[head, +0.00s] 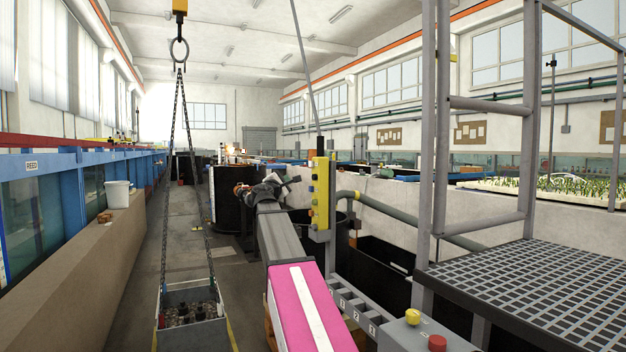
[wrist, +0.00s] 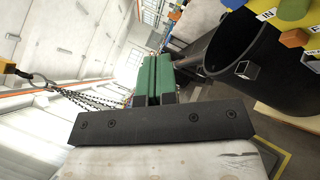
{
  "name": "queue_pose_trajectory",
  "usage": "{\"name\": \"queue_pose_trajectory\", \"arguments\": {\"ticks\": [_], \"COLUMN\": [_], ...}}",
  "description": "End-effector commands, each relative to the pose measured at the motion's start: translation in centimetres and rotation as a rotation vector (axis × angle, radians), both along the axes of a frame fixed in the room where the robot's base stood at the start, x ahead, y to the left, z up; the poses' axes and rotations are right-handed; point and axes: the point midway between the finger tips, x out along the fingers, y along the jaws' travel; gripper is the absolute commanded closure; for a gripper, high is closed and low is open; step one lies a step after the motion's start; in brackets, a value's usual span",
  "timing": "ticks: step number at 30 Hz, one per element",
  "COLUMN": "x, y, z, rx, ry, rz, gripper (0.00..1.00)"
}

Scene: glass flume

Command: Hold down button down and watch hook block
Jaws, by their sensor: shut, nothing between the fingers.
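A yellow pendant (head: 319,195) with several coloured buttons hangs on a cable, centre in the head view. Part of it, with coloured buttons (wrist: 289,38), shows at the upper right of the wrist view. Which button is the down one cannot be read. The yellow hook block (head: 180,6) is cut off at the top of the head view, its hook (head: 179,50) holding chains. The hook block (wrist: 7,73) also shows at the left of the wrist view. My gripper (head: 277,186) is just left of the pendant; its green fingers (wrist: 152,78) are shut and empty, apart from the buttons in the wrist view.
A grey crate (head: 193,296) with dark contents hangs on the chains, low left. A black round tank (wrist: 232,52) stands near the pendant. A grated platform (head: 540,285) with railings fills the right. A blue-framed glass flume (head: 75,195) and white bucket (head: 117,194) line the left.

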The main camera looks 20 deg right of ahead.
Motion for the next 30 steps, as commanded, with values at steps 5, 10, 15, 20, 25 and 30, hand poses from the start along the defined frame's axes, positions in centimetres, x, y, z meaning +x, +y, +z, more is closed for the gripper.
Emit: {"name": "queue_pose_trajectory", "arguments": {"ticks": [5,10,15,20,25,30], "x": [0.1,0.2,0.2,0.3,0.3,0.3], "y": [-2.1,-4.3,-6.3,-7.4,-8.0,-8.0], "z": [0.0,0.0,0.0,0.0,0.0,0.0], "rx": [0.000,0.000,0.001,0.001,0.001,0.001], "ry": [-0.001,-0.001,-0.001,0.000,0.000,0.000], "rz": [-0.002,-0.002,-0.001,0.000,0.000,0.000], "gripper": [1.00,1.00,1.00,1.00,1.00,1.00]}}
